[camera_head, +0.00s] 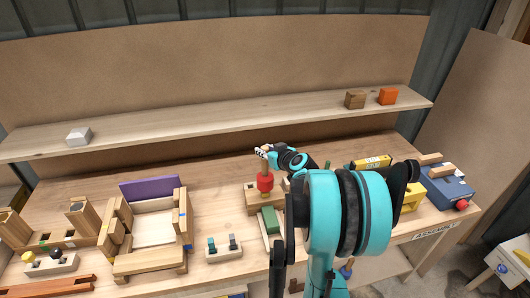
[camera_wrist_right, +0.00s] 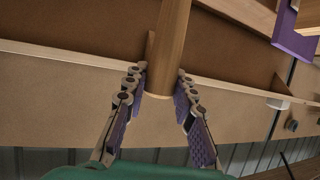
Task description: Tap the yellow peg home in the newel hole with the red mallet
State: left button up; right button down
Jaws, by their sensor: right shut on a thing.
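The red mallet (camera_head: 265,183) hangs upright at the middle of the bench, red head down and wooden handle up. My right gripper (camera_head: 263,152) is shut on the upper end of its handle. In the right wrist view the wooden handle (camera_wrist_right: 170,50) stands between the two purple-padded fingers of the gripper (camera_wrist_right: 161,85). The mallet head is right over a wooden block (camera_head: 252,202), which may be the newel. A small yellowish bit shows under the head and may be the yellow peg; contact cannot be told. My left gripper is not in view.
A green block (camera_head: 271,220) lies just in front of the mallet. A wooden box frame (camera_head: 150,262) and purple board (camera_head: 150,187) are to the left. A small peg stand (camera_head: 224,250) is at front. A blue toolbox (camera_head: 448,190) is far right. A shelf (camera_head: 220,118) runs behind.

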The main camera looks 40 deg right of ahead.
notch_tip(320, 180, up, 3)
jog(key=shift+f+p, duration=0.1)
jog(key=shift+p, duration=0.35)
jog(key=shift+s+f, duration=0.1)
jog(key=shift+f, duration=0.05)
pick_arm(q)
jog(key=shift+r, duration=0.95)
pick_arm(e)
notch_tip(320, 180, up, 4)
jog(key=p, duration=0.2)
jog(key=shift+p, duration=0.4)
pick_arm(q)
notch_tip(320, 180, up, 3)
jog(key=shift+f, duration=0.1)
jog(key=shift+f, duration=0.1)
pick_arm(e)
jog(key=shift+f, duration=0.1)
